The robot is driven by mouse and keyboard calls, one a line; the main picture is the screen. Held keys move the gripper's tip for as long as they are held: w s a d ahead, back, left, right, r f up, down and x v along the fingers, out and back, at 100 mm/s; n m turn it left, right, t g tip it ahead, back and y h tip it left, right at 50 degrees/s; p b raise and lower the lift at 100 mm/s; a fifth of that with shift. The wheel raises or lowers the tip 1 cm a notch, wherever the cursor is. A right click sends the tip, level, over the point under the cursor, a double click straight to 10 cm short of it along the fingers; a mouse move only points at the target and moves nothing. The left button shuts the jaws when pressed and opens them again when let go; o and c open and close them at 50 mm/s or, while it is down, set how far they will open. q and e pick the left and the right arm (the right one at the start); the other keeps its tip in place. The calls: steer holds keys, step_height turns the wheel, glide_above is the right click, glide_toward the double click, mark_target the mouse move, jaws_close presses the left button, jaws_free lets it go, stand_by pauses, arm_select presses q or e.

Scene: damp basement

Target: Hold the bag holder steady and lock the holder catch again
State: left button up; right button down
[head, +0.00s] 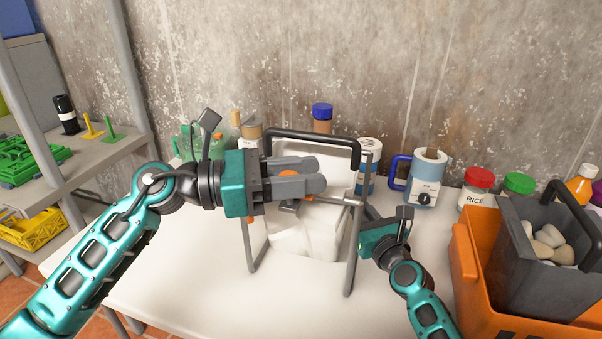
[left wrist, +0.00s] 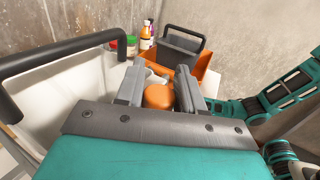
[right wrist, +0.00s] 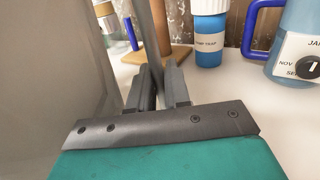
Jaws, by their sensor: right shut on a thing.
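The bag holder is a grey metal frame (head: 351,260) with a black top handle (head: 312,136) and a white bag (head: 310,240) hanging in it. It stands upright on the white table. My right gripper (head: 364,214) is shut on the frame's right post, which runs between its fingers in the right wrist view (right wrist: 157,50). My left gripper (head: 312,174) is in front of the frame's upper part, below the handle, with its fingers apart. An orange rounded piece (left wrist: 158,96), apparently part of the catch, shows between those fingers. The left fingers hide most of the catch area in the head view.
Jars and bottles stand along the wall behind the holder, including a blue mug-like timer (head: 427,178) and a rice jar (head: 476,188). An orange crate (head: 466,262) with a grey bin (head: 510,270) of stones is at the right. The front table is clear.

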arm_select(q)
steer(key=c, duration=0.6)
steer(key=shift+o, duration=0.2)
steer(key=shift+n+t, duration=0.3)
steer(key=shift+t, duration=0.2)
steer(key=shift+w+f+n+t+y, duration=0.1)
steer(key=shift+n+t+y, duration=0.2)
steer(key=shift+n+t, duration=0.3)
steer(key=shift+w+f+n+t+y, duration=0.1)
steer(key=shift+n+t+y, duration=0.25)
steer(key=shift+t, duration=0.45)
steer(key=shift+w+a+r+n+t+y, duration=0.1)
steer(key=shift+w+n+t+y, duration=0.05)
steer(key=shift+n+t+y, duration=1.5)
steer(key=shift+w+a+r+n+t+y, duration=0.1)
steer(key=shift+n+t+y, duration=1)
steer(key=shift+t, duration=0.95)
steer(key=shift+n, duration=0.3)
steer(key=shift+w+a+n+t+y, duration=0.1)
steer(key=shift+a+n+t+y, duration=0.05)
steer(key=shift+n+t+y, duration=0.2)
